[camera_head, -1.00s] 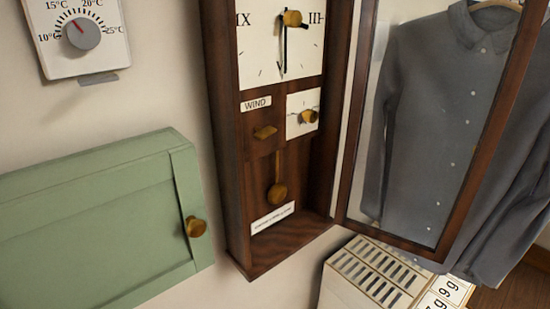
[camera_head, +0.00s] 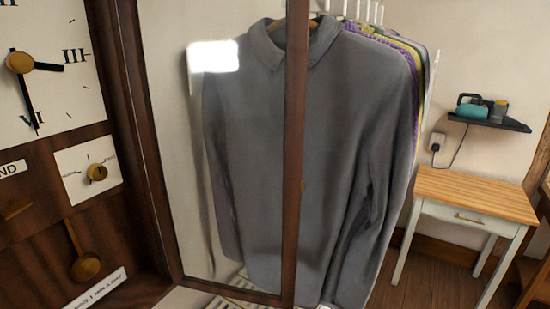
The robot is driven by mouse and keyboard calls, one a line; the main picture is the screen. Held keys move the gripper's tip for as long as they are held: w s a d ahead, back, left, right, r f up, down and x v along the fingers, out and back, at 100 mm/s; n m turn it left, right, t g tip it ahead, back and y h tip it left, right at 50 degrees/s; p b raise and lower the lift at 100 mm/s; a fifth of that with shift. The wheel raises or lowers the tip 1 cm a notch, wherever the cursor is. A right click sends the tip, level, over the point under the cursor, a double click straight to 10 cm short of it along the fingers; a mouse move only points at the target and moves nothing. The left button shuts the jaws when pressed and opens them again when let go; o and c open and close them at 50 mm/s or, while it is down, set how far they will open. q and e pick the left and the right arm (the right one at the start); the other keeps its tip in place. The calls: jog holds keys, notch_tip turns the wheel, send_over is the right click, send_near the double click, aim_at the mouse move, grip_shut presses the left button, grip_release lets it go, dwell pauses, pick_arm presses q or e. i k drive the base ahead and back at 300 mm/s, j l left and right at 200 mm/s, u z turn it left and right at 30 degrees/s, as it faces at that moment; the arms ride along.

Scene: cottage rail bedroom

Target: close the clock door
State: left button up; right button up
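The wall clock (camera_head: 125,215) with a dark wooden case fills the left of the head view, cut off by the frame edge. Its white dial (camera_head: 50,95), a small sub-dial (camera_head: 88,172) and a brass pendulum bob (camera_head: 85,267) show inside. The glazed clock door (camera_head: 297,150) is hinged on the case's right side and stands open to the right. A grey shirt shows through its glass. A small brass-coloured spot sits on the door's outer stile. Neither of my grippers is in view.
The grey shirt (camera_head: 355,160) hangs close behind the door, with more clothes on a rail. A small wooden-topped table (camera_head: 475,195) stands at right under a dark wall shelf (camera_head: 485,121). Bare wooden floor (camera_head: 425,280) shows between.

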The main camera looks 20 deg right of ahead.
aim_at(297, 17)
jog(key=i+l, duration=0.1)
jog(key=l, duration=0.4)
jog(key=i+l, duration=0.1)
jog(key=l, duration=0.4)
jog(key=i+l, duration=0.1)
jog(key=l, duration=0.35)
jog(key=i+l, duration=0.1)
jog(key=l, duration=0.4)
jog(key=i+l, duration=0.1)
jog(key=l, duration=0.4)
jog(key=i+l, duration=0.1)
jog(key=l, duration=0.4)
jog(key=i+l, duration=0.1)
jog(key=l, duration=0.35)
jog(key=l+u, duration=0.15)
jog(key=u, duration=0.3)
jog(key=l+u, duration=0.15)
jog(key=u, duration=0.3)
jog(key=l+u, duration=0.15)
jog(key=u, duration=0.3)
jog(key=l+u, duration=0.15)
jog(key=u, duration=0.3)
jog(key=k+l+u, duration=0.1)
jog(key=u, duration=0.35)
jog(key=l+z, duration=0.3)
jog(key=i+j, duration=0.05)
